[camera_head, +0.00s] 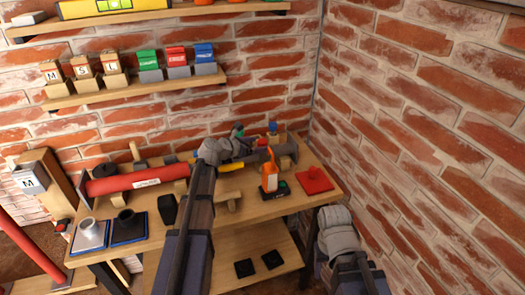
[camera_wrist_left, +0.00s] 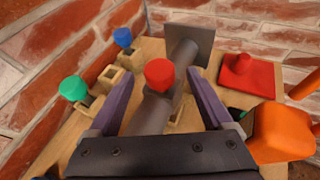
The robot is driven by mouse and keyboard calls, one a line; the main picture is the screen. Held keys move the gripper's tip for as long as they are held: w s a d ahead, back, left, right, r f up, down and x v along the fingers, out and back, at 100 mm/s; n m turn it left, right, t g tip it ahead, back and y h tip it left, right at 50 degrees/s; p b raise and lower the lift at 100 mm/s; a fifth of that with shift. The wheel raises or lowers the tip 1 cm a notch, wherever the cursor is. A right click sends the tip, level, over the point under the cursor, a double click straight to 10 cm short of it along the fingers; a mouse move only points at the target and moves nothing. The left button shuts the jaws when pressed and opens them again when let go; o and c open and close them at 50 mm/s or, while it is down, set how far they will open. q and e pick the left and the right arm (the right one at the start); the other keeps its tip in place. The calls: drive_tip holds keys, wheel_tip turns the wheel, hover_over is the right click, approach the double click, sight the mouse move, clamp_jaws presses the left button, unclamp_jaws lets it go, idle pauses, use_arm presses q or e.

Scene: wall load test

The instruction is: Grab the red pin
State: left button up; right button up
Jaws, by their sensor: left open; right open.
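The red pin's round cap (camera_wrist_left: 159,73) shows in the left wrist view, upright at a dark grey pipe (camera_wrist_left: 150,115). In the head view its small red top (camera_head: 262,142) shows beside my left gripper (camera_head: 243,146). In the wrist view, my left gripper (camera_wrist_left: 160,108) is open, with one purple finger on each side of the pin and pipe. I cannot tell whether the fingers touch them. The pin's lower part is hidden beneath its cap. My right gripper (camera_head: 335,222) is at the bench's front right, far from the pin; its fingers are hard to make out.
A green pin (camera_wrist_left: 74,88) and a blue pin (camera_wrist_left: 122,38) stand in wooden holders near the brick wall. An orange tool (camera_wrist_left: 280,133) and a red block on a plate (camera_wrist_left: 246,73) are to the right. A red cylinder (camera_head: 135,180) lies on the bench's left.

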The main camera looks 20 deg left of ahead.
use_arm(q)
drive_tip(key=x, duration=0.3)
drive_tip(key=shift+b, duration=0.35)
drive_tip(key=shift+s+r, duration=0.1)
clamp_jaws()
